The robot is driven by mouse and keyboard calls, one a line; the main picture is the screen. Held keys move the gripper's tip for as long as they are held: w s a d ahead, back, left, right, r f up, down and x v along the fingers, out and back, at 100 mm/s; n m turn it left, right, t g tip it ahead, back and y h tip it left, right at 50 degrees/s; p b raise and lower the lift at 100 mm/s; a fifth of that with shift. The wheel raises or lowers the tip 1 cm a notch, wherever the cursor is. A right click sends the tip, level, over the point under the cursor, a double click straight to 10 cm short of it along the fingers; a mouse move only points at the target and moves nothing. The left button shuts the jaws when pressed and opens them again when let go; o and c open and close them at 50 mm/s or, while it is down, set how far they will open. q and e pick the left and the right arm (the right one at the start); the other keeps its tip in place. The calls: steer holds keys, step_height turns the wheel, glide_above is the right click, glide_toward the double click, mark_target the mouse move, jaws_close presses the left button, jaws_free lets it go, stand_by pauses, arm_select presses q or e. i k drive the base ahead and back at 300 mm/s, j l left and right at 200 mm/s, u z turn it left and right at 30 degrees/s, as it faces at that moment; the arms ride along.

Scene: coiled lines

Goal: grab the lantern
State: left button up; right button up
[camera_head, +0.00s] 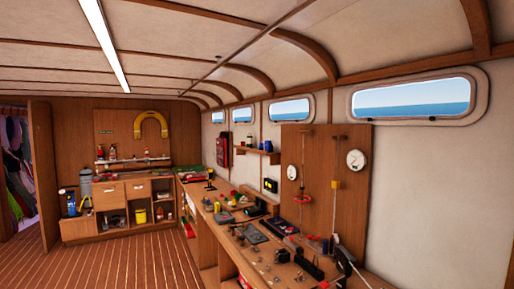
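I cannot pick out the lantern with certainty at this size. A small dark upright object (210,179) with a yellowish part stands at the far end of the long workbench, near the corner, and may be it. A black and yellow item (270,185) sits on the wall side above the bench. Neither of my grippers shows in the head view.
The long workbench (234,236) runs along the right wall and carries many small tools and parts. A wooden cabinet (113,194) with a yellow horseshoe-shaped ring (151,125) above it stands at the back. The plank floor (130,262) at left is clear.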

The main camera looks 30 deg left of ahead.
mark_target(250, 138)
steer(key=i+j+z, duration=0.25)
steer(key=j, duration=0.8)
steer(key=i+j+z, duration=0.25)
steer(key=j, duration=0.8)
steer(key=i+j+z, duration=0.3)
steer(key=j, duration=0.85)
steer(key=k+j+z, duration=0.1)
steer(key=j+z, duration=0.15)
steer(key=j, duration=0.8)
steer(key=j+z, duration=0.25)
steer(key=j, duration=0.9)
steer(key=k+j+z, duration=0.25)
steer(key=j, duration=0.85)
steer(key=k+j+z, duration=0.3)
steer(key=j, duration=0.8)
steer(key=k+j+z, duration=0.25)
steer(key=j, duration=0.75)
steer(key=k+j, duration=0.05)
steer(key=k, duration=0.05)
